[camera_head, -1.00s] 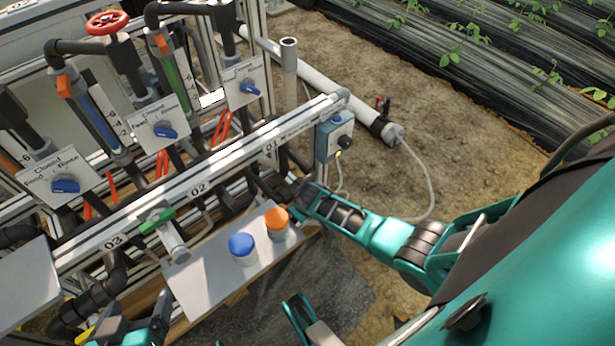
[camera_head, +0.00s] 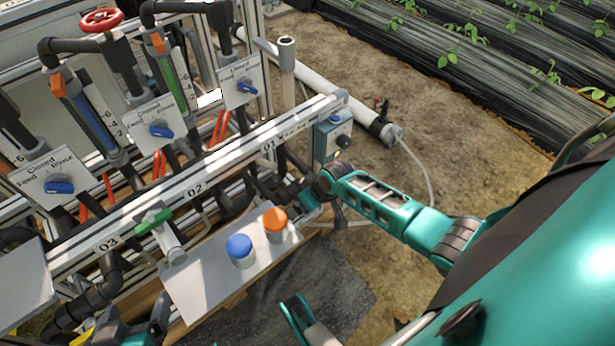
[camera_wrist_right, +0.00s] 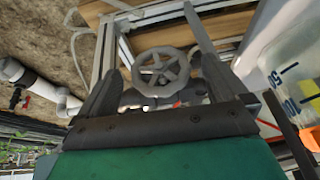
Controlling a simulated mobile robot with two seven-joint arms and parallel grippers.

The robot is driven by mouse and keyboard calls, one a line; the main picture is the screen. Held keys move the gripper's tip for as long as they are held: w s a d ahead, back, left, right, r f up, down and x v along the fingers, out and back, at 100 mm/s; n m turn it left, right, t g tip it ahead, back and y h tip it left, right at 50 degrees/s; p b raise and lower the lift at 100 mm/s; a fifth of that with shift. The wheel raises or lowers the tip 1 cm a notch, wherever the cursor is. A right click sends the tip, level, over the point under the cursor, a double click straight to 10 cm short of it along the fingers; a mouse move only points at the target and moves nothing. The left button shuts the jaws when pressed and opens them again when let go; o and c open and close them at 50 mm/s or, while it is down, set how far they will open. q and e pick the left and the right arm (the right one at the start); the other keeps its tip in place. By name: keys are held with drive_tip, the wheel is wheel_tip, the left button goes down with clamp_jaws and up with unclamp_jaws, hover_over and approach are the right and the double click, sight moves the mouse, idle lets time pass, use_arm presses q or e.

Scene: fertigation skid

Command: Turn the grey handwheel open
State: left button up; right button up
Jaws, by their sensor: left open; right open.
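The grey handwheel (camera_wrist_right: 161,72), a small spoked wheel, shows in the right wrist view. It lies between the two dark fingers of my right gripper (camera_wrist_right: 160,76), which is open; I cannot tell whether the fingers touch the rim. In the head view my right arm reaches to the near side of the skid below the rail end, and the grey wheel is hidden there. My left gripper (camera_head: 136,322) is at the bottom left of the head view, open and empty, away from the grey wheel.
A red handwheel (camera_head: 102,19) sits at the top left. A shelf (camera_head: 200,288) holds a blue-lidded jar (camera_head: 240,248) and an orange-lidded jar (camera_head: 275,222) near my right arm. A blue-grey control box (camera_head: 332,136) is at the rail's end. A green-handled valve (camera_head: 153,221) sits on the front.

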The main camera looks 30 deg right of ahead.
drive_tip(key=s+a+r+t+p, duration=0.1)
drive_tip(key=s+a+r+p, duration=0.1)
drive_tip(key=r+p, duration=0.3)
drive_tip(key=s+a+r+t+p, duration=0.2)
drive_tip(key=s+r+p, duration=0.3)
drive_tip(key=r, duration=0.6)
drive_tip(key=s+a+r+n+t+p, duration=0.1)
drive_tip(key=s+a+r+t+p, duration=0.1)
drive_tip(key=r, duration=0.6)
drive_tip(key=s+a+p, duration=0.1)
drive_tip(key=s+p, duration=0.1)
drive_tip(key=p, duration=0.1)
drive_tip(key=shift+s+a+r+y, duration=0.2)
drive_tip(key=shift+s+a+y, duration=0.1)
drive_tip(key=shift+y, duration=0.1)
